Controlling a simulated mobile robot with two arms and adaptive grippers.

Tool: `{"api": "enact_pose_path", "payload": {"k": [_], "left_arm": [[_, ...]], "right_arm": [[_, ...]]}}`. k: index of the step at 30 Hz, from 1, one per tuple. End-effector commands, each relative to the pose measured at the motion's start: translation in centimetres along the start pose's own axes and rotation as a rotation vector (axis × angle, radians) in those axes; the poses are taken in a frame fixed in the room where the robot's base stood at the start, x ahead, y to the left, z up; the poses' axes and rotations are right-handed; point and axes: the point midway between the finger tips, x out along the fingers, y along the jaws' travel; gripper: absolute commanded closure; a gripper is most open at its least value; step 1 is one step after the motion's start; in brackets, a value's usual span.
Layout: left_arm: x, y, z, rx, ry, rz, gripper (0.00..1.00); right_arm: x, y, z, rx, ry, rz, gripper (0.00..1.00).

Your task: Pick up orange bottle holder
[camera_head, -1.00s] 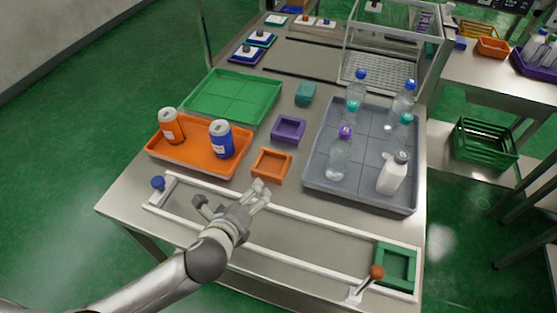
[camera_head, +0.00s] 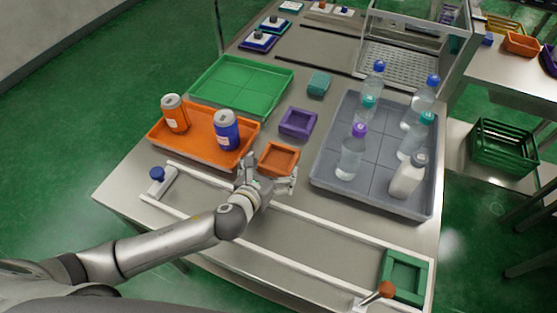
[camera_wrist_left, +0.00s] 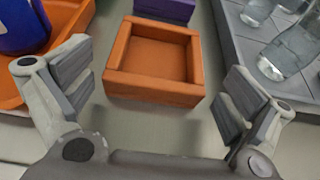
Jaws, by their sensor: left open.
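The orange bottle holder (camera_head: 279,160) is a small square open-topped frame on the table, between the orange tray and the grey tray. In the left wrist view the holder (camera_wrist_left: 153,62) lies ahead of my fingers, near the middle. My left gripper (camera_head: 269,184) is open and empty, just on the near side of the holder. In the left wrist view the gripper's two fingers (camera_wrist_left: 155,95) are spread wide, left and right of the holder's near edge, with clear gaps. My right gripper is not in view.
The orange tray (camera_head: 190,154) with two cans is close on the left. The grey tray (camera_head: 330,178) with several bottles is on the right. A purple holder (camera_head: 298,123) stands just behind. A white rail frame (camera_head: 325,228) runs along the front, with a green holder (camera_head: 404,276) at its right end.

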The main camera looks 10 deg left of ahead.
Motion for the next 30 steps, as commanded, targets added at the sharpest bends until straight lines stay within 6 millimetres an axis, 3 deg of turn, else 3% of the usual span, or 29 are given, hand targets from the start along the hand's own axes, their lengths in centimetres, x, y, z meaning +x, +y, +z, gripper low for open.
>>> {"api": "enact_pose_path", "payload": {"k": [9, 20, 27, 30], "left_arm": [[4.0, 0.2, 0.2, -0.001, 0.000, 0.002, 0.00], [4.6, 0.2, 0.2, -0.001, 0.000, 0.001, 0.01], [4.6, 0.2, 0.2, -0.001, 0.000, 0.001, 0.32], [4.6, 0.2, 0.3, -0.001, -0.001, 0.001, 0.40]], "right_arm": [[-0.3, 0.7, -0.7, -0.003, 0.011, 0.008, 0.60], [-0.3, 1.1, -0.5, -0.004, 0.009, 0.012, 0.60], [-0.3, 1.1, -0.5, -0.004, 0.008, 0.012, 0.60], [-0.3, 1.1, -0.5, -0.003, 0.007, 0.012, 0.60]]}}
